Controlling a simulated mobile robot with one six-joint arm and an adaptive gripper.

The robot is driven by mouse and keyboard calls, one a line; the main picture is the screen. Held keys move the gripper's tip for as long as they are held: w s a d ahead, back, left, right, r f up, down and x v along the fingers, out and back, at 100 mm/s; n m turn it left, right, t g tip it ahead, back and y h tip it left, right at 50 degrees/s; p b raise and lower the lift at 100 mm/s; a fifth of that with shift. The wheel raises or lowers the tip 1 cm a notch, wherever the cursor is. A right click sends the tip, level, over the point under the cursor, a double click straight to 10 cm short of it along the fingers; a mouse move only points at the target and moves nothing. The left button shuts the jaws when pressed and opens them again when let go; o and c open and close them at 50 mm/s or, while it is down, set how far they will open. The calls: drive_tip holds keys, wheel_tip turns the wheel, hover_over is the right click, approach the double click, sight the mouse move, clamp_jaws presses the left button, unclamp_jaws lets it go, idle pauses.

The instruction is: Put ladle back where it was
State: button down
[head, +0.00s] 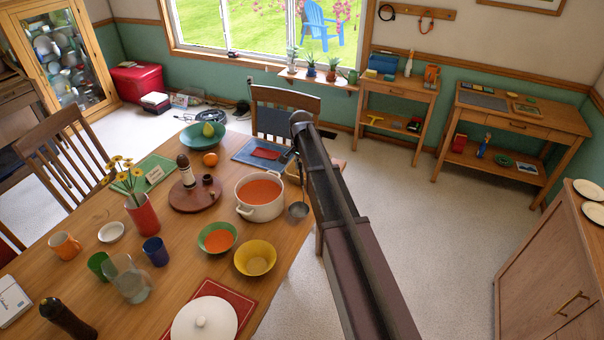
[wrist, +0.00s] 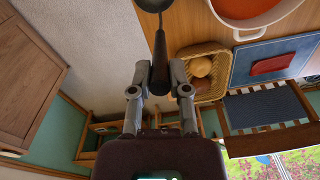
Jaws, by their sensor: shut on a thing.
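The ladle (head: 298,209) has a dark handle and a grey bowl. In the head view its bowl hangs just right of the white pot (head: 258,212) of orange soup, by the table's right edge. In the wrist view the ladle (wrist: 160,45) runs up between my fingers, its bowl cut off at the top. My gripper (wrist: 158,75) is shut on the handle. In the head view my arm hides most of the gripper. The pot (wrist: 245,30) shows at the wrist view's top right, apart from the ladle.
A green bowl of soup (head: 217,237) and a yellow bowl (head: 255,258) stand in front of the pot. A bread basket (wrist: 207,90) and blue placemat (wrist: 240,65) are near my gripper. Open floor lies right of the table.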

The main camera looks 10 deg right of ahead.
drive_tip(key=shift+f+b, duration=0.6)
drive_tip(key=shift+f, duration=0.35)
drive_tip(key=shift+f, duration=0.15)
drive_tip(key=c, duration=0.6)
unclamp_jaws()
drive_tip(key=r+p, duration=1.2)
drive_tip(key=shift+s+r, duration=0.15)
drive_tip(key=shift+s, duration=0.2)
